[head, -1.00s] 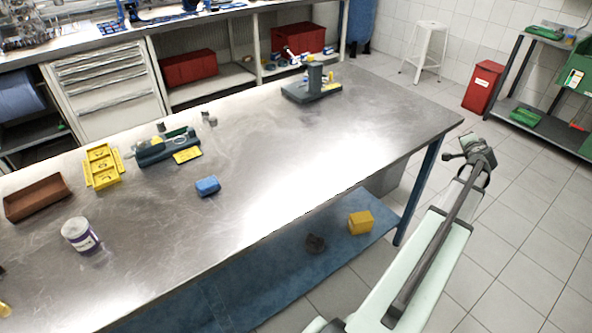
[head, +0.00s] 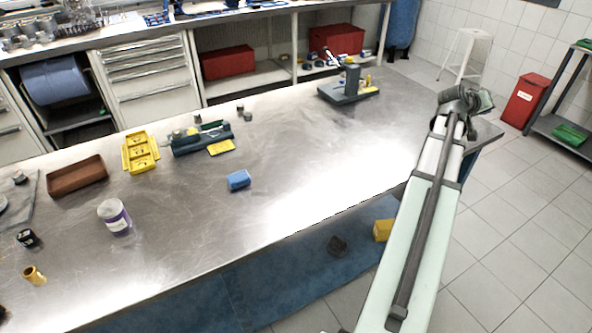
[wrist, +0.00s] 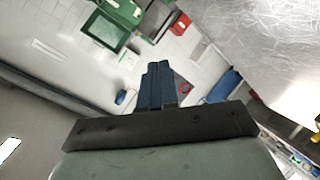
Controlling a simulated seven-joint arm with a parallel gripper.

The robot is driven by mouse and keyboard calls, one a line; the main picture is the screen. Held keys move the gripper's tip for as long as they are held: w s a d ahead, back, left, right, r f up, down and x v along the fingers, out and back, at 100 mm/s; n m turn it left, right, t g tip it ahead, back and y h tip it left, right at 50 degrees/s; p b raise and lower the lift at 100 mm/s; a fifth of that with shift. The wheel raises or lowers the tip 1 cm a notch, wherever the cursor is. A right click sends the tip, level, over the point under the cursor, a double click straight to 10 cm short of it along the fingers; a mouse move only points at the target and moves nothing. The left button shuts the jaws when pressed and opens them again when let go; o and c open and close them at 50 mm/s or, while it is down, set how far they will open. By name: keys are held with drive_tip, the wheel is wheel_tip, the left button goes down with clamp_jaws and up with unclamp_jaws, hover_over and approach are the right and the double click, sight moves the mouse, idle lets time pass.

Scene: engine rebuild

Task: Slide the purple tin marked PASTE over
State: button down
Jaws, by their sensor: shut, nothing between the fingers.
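The purple and white tin (head: 114,216) stands upright on the steel table (head: 290,190), left of the middle in the head view. Its label is too small to read. My gripper (wrist: 158,72) shows in the wrist view with its two dark blue fingers together and nothing between them. In the head view my arm reaches up at the right, by the table's right end, far from the tin. The fingertips are hard to make out there.
A blue block (head: 239,180) lies right of the tin.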

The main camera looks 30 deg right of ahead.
sight(115, 217)
drive_tip(key=w+a+r+n+g+h, duration=0.25)
drive_tip(key=w+a+r, duration=0.25)
drive_tip(key=a+r, duration=0.35)
drive_tip(key=w+a+f+n+t, duration=0.25)
drive_tip(key=w+a, duration=0.45)
drive_tip(key=a, duration=0.5)
drive_tip(key=w+a+f+n+t, duration=0.2)
drive_tip(key=w+a+f, duration=0.1)
drive_tip(key=w+a, duration=0.65)
drive_tip(key=w+a+f+n+t, duration=0.25)
drive_tip(key=w+a, duration=0.35)
drive_tip(key=a, duration=0.7)
drive_tip(key=s+a+f+n+t+y, duration=0.1)
drive_tip(key=s+a+f+n+t, duration=0.1)
drive_tip(key=a, duration=2)
drive_tip(key=s+a+f+n+t+y, duration=0.1)
drive_tip(key=s+a+f+n+t, duration=0.1)
drive_tip(key=a, duration=2)
drive_tip(key=s+a+f+n+t+y, duration=0.1)
drive_tip(key=s+a+f+n+t, duration=0.1)
drive_tip(key=a, duration=2)
drive_tip(key=shift+s+a+f+n+t, duration=0.1)
drive_tip(key=shift+f+n+t, duration=0.25)
drive_tip(key=shift+f+t, duration=0.25)
drive_tip(key=shift+s+a+f+n+t, duration=0.1)
drive_tip(key=shift+f+n+t, duration=0.2)
drive_tip(key=shift+f+t, duration=0.25)
wheel_tip(115, 217, down, 5)
drive_tip(key=shift+d+r, duration=0.15)
drive_tip(key=shift+d, duration=0.5)
